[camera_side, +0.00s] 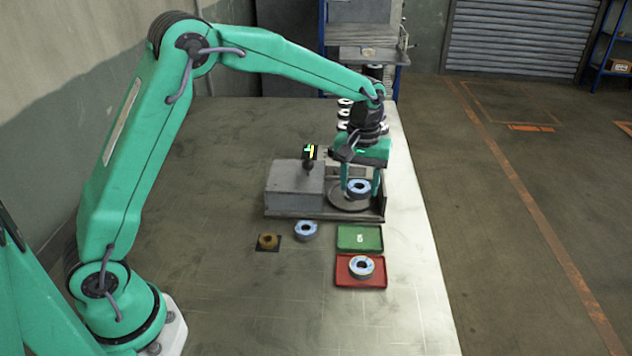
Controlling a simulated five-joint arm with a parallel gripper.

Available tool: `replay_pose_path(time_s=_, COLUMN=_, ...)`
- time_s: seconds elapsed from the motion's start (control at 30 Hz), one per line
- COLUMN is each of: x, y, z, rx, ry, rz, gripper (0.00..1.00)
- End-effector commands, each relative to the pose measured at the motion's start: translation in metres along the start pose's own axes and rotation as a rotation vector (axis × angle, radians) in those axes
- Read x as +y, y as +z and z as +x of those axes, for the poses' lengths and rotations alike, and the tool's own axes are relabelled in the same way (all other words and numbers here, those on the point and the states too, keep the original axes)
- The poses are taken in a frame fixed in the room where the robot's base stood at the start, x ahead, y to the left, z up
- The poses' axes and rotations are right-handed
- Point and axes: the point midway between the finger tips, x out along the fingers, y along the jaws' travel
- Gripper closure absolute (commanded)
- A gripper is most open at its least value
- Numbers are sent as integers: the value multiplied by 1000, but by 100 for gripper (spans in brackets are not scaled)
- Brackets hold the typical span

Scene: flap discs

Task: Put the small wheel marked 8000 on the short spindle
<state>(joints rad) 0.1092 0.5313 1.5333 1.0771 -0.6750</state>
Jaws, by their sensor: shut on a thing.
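My gripper (360,190) points down over the grey machine at the far right of the bench. Its two green fingers are shut on a small blue-rimmed wheel (358,187) with a pale face and dark centre. The held wheel is over the round grey plate (337,201) of the machine; whether it touches the plate is too small to tell. No number can be read on it. The short spindle cannot be made out. Similar blue wheels are on the bench (306,230) and in the red tray (362,266).
A green tray (346,247) with a white mark adjoins the red tray (345,280). A brown round piece sits on a black pad (268,248). The bench's left is clear.

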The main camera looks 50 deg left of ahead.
Motion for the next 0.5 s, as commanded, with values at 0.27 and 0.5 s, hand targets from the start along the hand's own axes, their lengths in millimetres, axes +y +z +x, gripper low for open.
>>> replay_pose_path(time_s=0.27, x=-13, y=-66, z=6, rx=-1, ry=0, rz=-98, gripper=74)
replay_pose_path(time_s=0.5, x=-28, y=-108, z=12, rx=-1, ry=0, rz=-164, gripper=74)
